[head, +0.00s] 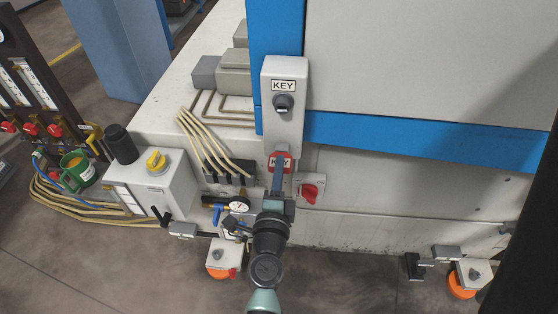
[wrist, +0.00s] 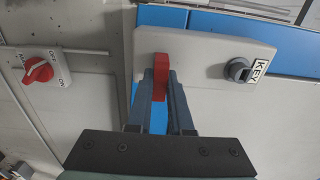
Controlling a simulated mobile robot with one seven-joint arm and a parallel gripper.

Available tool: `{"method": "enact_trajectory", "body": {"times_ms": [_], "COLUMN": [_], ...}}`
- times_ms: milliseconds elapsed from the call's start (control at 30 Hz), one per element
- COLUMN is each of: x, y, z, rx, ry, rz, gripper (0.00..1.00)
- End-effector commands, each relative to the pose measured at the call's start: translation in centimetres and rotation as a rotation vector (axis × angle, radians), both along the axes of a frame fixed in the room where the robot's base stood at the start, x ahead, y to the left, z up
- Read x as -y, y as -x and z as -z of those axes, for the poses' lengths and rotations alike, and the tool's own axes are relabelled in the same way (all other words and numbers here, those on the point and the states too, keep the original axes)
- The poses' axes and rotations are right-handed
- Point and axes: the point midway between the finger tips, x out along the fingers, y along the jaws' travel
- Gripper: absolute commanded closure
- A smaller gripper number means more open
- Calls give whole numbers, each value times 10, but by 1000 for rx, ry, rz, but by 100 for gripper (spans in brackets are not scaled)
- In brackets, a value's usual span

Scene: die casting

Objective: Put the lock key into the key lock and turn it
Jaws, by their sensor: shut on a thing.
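The lock key is a red piece with a pale KEY label (head: 288,160) in the head view, partly hidden by my gripper. My gripper (head: 279,170) is shut on it, just below the lower end of the grey key box (head: 283,135). In the wrist view the red key (wrist: 160,75) stands edge-on between the fingertips of my gripper (wrist: 161,90). The round dark key lock (head: 283,103) is on the box face under a KEY label, above the held key. In the wrist view the key lock (wrist: 238,70) is right of the fingers, apart from the key.
A red rotary switch (head: 310,192) sits right of my gripper; it shows at left in the wrist view (wrist: 39,69). A pressure gauge (head: 239,206), pale hoses and a box with a yellow knob (head: 156,161) are at left. The space before the lock looks clear.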

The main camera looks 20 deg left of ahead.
Motion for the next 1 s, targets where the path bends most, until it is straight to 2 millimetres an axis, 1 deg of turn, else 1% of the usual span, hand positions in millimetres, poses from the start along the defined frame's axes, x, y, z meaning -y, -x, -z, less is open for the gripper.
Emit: {"method": "enact_trajectory", "body": {"times_ms": [1000], "x": [3], "y": [12], "z": [0], "rx": [0], "ry": [0], "rz": [0], "gripper": [100]}}
